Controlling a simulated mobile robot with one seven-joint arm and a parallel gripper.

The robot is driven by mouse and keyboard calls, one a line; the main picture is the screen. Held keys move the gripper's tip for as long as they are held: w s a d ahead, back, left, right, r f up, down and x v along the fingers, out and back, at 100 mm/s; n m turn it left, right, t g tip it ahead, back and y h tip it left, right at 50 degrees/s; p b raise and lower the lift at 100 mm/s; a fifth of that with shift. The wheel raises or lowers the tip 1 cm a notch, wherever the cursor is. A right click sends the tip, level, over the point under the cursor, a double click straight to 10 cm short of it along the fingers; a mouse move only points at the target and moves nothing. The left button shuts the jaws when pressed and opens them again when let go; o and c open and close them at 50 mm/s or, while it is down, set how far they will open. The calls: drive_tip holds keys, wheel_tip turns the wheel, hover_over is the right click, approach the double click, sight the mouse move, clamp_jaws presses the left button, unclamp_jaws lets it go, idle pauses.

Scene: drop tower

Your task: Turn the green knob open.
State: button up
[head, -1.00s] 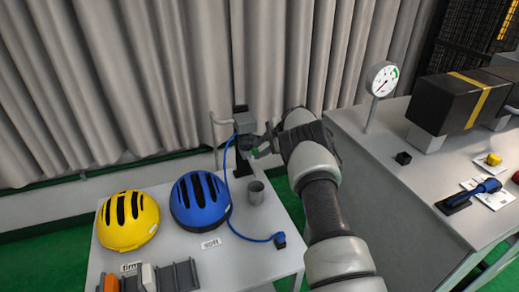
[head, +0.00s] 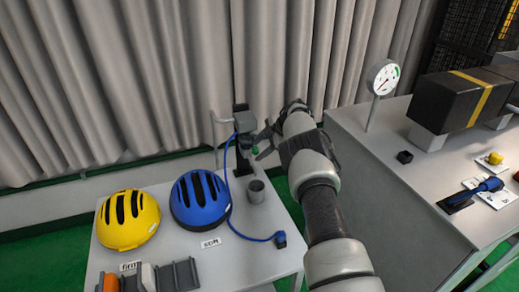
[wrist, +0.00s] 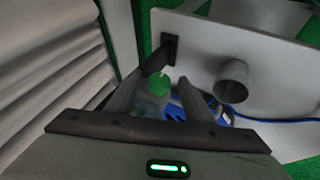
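The green knob (head: 255,150) sits on the grey fixture (head: 243,122) at the back of the helmet table. In the wrist view the round green knob (wrist: 159,85) shows between my two fingers, with a pale body below it. My gripper (head: 263,145) is open beside the knob in the head view. In the wrist view my gripper (wrist: 160,97) has its fingers spread on either side of the knob, with gaps visible. I cannot tell how far the knob is turned.
A metal cup (head: 256,191) stands just in front of the fixture. A blue hose (head: 234,220) runs down to the table's front. A blue helmet (head: 200,200) and yellow helmet (head: 128,220) lie to the left. A bench with a gauge (head: 382,77) stands at right.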

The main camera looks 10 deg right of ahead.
drive_tip(key=v, duration=1.7)
drive_tip(key=shift+d, duration=0.2)
drive_tip(key=shift+s+r, duration=0.1)
drive_tip(key=shift+r, duration=0.1)
